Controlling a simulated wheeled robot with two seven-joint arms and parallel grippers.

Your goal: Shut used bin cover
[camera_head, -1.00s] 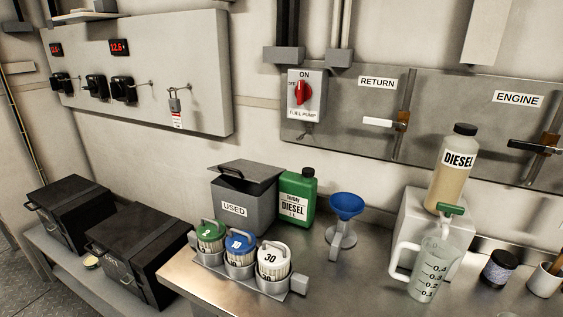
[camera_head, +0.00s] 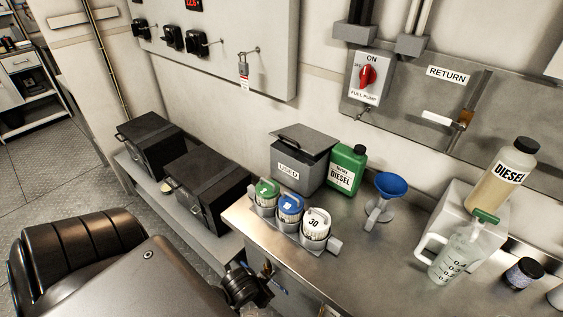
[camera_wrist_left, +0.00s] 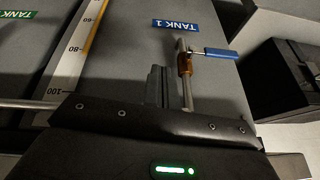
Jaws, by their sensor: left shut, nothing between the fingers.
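The grey bin labelled USED (camera_head: 288,172) stands at the back left of the steel bench in the head view. Its dark cover (camera_head: 305,137) is tilted above the bin's rim and looks ajar, with a small handle on it. In the left wrist view my left gripper (camera_wrist_left: 157,84) has its fingers together with nothing between them. It faces a grey panel labelled TANK 1 (camera_wrist_left: 177,24), and the bin does not show there. My left arm fills the lower left of the head view, away from the bin. My right gripper is not in view.
Three filter canisters (camera_head: 290,209) in a rack stand before the bin. A green diesel can (camera_head: 346,168) stands close on its right, then a blue funnel (camera_head: 391,185). Two black boxes (camera_head: 207,180) are at left. A blue-handled valve (camera_wrist_left: 215,53) is near my left gripper.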

